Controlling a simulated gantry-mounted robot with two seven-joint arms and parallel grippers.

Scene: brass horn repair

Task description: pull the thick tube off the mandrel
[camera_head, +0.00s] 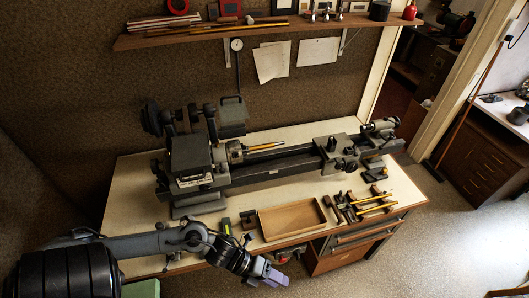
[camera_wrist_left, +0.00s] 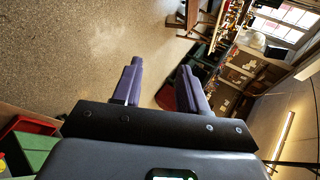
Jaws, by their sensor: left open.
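A brass-coloured piece (camera_head: 264,147) sticks out to the right from the chuck of the lathe (camera_head: 240,172) on the bench. It is too small to tell the thick tube from the mandrel. Two more yellow tubes (camera_head: 376,208) lie at the right of the bench top, among hand tools. My left gripper (camera_head: 272,277) is in front of the bench's front edge, well away from the lathe. In the left wrist view the left gripper (camera_wrist_left: 160,87) has its two purple fingers apart with nothing between them. My right gripper is not in view.
An open wooden tray (camera_head: 290,219) lies on the bench top (camera_head: 130,200) near the front edge, with small tools to its left. Hand tools (camera_head: 340,207) lie to its right. A loaded shelf (camera_head: 200,33) hangs above the lathe. The floor (camera_head: 440,240) at right is clear.

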